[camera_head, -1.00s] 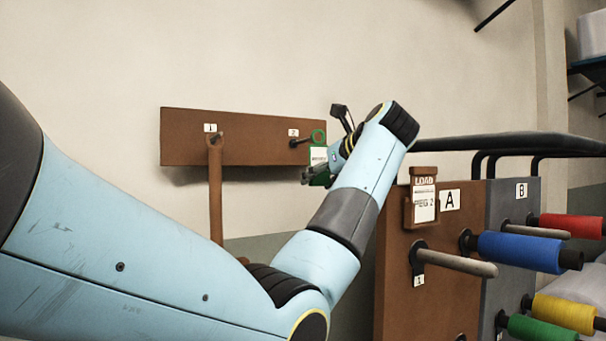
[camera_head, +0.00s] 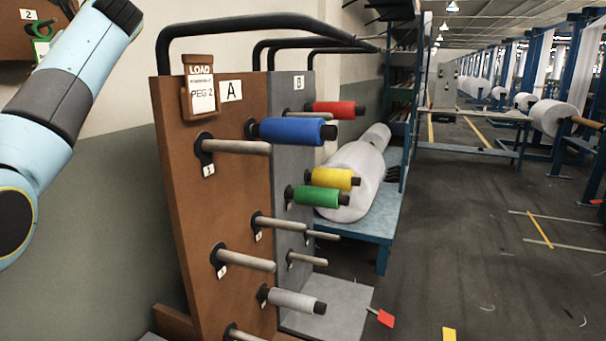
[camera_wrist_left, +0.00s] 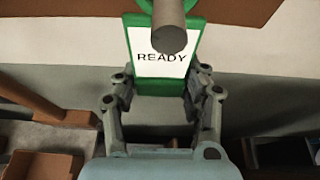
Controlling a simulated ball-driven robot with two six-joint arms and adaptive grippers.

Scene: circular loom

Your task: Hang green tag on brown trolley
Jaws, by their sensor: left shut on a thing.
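The green tag (camera_wrist_left: 160,45) has a white face reading READY and is upright in the left wrist view. My left gripper (camera_wrist_left: 160,100) is shut on its lower edge. A peg end (camera_wrist_left: 170,38) stands in front of the tag, by its ring; the ring's top is cut off. In the head view, a bit of the tag (camera_head: 41,48) shows by peg 2 of the brown wall board (camera_head: 12,45), beside my left arm. The brown trolley (camera_head: 170,150), marked A, stands right of my arm with several bare pegs. My right gripper is out of view.
A LOAD card holder reading PEG 2 (camera_head: 201,92) is on the trolley's upper left. A grey trolley (camera_head: 279,95) marked B stands behind, with coloured spools on pegs. A black rail (camera_head: 270,20) runs above. Open floor lies right.

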